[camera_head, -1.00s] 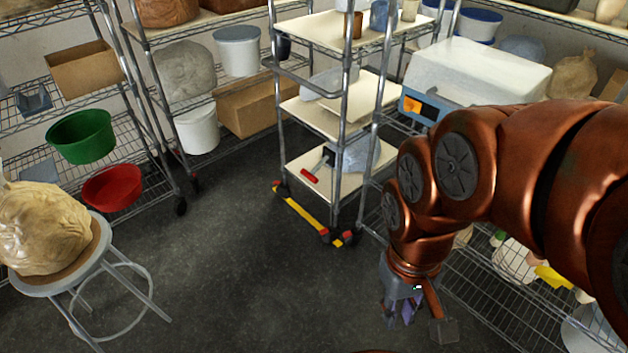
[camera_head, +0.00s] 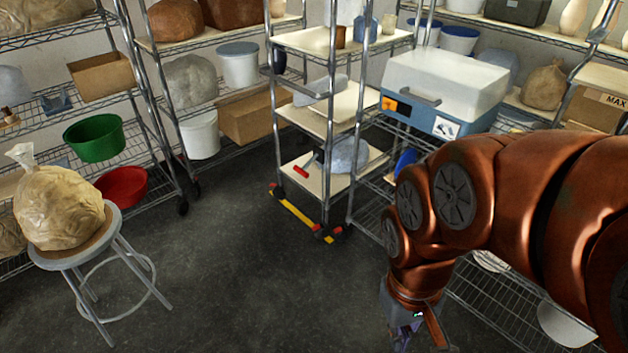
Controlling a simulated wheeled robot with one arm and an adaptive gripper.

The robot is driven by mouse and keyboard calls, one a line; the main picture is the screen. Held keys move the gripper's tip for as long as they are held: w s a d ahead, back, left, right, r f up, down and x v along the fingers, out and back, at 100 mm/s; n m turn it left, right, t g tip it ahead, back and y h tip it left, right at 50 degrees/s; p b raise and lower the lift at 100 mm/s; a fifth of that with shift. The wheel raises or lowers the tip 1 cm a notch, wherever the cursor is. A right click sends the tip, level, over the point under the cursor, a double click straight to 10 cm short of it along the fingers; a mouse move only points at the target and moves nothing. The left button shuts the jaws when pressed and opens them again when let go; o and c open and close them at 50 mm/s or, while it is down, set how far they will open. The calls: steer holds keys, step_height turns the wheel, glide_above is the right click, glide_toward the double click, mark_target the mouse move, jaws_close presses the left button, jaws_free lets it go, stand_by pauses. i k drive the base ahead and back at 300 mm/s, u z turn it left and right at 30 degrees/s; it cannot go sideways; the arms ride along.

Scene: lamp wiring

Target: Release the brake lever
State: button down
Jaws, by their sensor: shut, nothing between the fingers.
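A wheeled shelf cart (camera_head: 318,95) stands at the middle back. A yellow bar with red ends (camera_head: 295,211) runs low along its front, near the wheels; it looks like the brake lever. Whether it is pressed down or raised I cannot tell. My gripper (camera_head: 402,338) hangs at the bottom edge, right of the bar and nearer to me, well apart from the cart. It is shut and empty; its fingertips are partly cut off by the picture's edge.
A stool (camera_head: 78,258) with a bagged lump stands at left. Wire racks with bowls, buckets and boxes line the back and left. A blue-and-white case (camera_head: 445,90) rests on the right rack. A red-handled tool (camera_head: 301,172) lies on the cart's bottom shelf. The floor (camera_head: 240,290) before the cart is clear.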

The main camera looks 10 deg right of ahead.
mark_target(301, 171)
steer(key=u, duration=0.25)
steer(key=i, duration=1.1)
steer(key=u, duration=0.35)
